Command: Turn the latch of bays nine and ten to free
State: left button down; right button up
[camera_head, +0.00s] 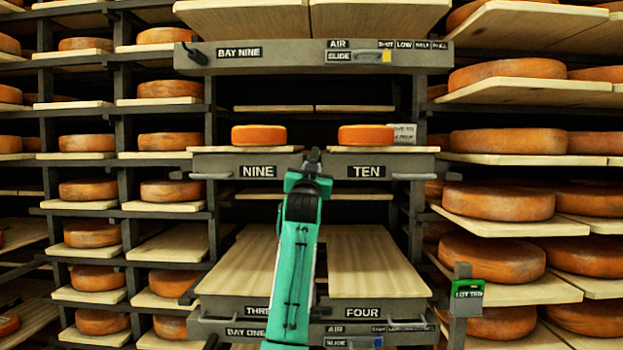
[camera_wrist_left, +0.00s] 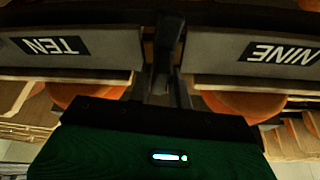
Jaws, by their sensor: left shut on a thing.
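The drawer fronts marked NINE (camera_head: 258,171) and TEN (camera_head: 366,171) stand side by side, with a narrow gap between them. My left gripper (camera_head: 312,160) is at that gap, shut on the latch, at the height of the labels. In the left wrist view, the NINE front (camera_wrist_left: 270,55) and TEN front (camera_wrist_left: 65,50) appear upside down, with a dark upright piece (camera_wrist_left: 168,45) between them. My gripper hides most of the latch, and I cannot tell which way it is turned. My right gripper is not in view.
An orange cheese wheel (camera_head: 259,135) sits on bay nine's board and another (camera_head: 366,135) on bay ten's. Boards of bays three and four (camera_head: 372,262) jut out below. A BAY NINE rail (camera_head: 300,57) with an air slide is above. Loaded racks flank both sides.

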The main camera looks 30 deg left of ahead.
pick_arm(q)
jog(key=shift+f+n+g+y+b, duration=0.1)
jog(key=shift+n+g+y+b, duration=0.45)
jog(key=shift+n, duration=0.95)
jog(key=shift+y, duration=0.25)
jog(key=c, duration=1.4)
grip_release()
jog(key=shift+o, duration=0.2)
jog(key=b+v, duration=0.5)
jog(key=v, duration=0.8)
jog(key=shift+s+d+f, duration=0.2)
jog(key=shift+s+f, duration=0.05)
